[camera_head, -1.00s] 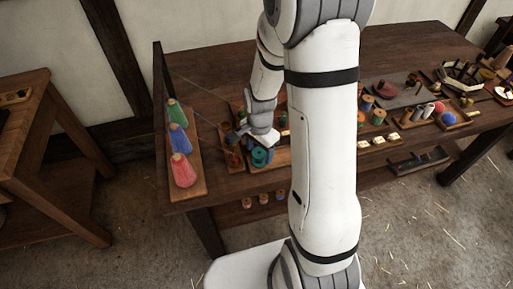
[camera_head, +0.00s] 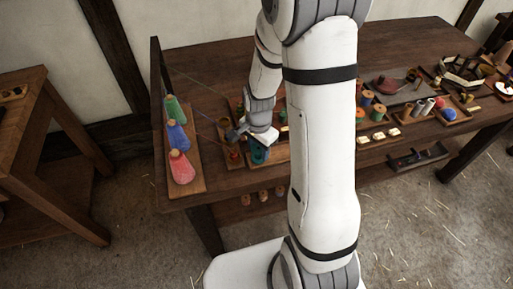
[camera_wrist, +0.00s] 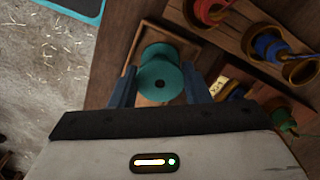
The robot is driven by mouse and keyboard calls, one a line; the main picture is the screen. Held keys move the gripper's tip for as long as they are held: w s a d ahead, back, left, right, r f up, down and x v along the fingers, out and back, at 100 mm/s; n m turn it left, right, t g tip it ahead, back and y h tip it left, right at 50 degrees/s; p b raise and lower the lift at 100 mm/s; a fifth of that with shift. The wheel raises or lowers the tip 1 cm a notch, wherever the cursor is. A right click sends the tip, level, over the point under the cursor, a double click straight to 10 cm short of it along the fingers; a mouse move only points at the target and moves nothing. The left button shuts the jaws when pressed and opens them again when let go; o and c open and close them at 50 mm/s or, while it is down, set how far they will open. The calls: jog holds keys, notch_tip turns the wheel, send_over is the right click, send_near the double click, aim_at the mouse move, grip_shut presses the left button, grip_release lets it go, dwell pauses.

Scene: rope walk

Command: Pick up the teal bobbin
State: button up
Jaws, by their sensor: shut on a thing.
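The teal bobbin (camera_wrist: 160,72) shows in the wrist view with its round flange and centre hole facing the camera. My gripper (camera_wrist: 158,88) has one blue-grey finger on each side of it and is shut on it. In the head view the teal bobbin (camera_head: 259,153) is just below my gripper (camera_head: 257,143), near the front edge of the table, partly hidden by the gripper. A wooden tray (camera_wrist: 148,35) lies under the bobbin; I cannot tell whether they touch.
Green, blue and pink cones (camera_head: 178,137) stand on a board at the table's left end. Several spools and tools fill the table (camera_head: 215,60) to the right of my arm.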

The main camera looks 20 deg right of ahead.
jog(key=shift+r+p, duration=2.75)
jog(key=shift+r, duration=1.25)
jog(key=shift+f, duration=0.1)
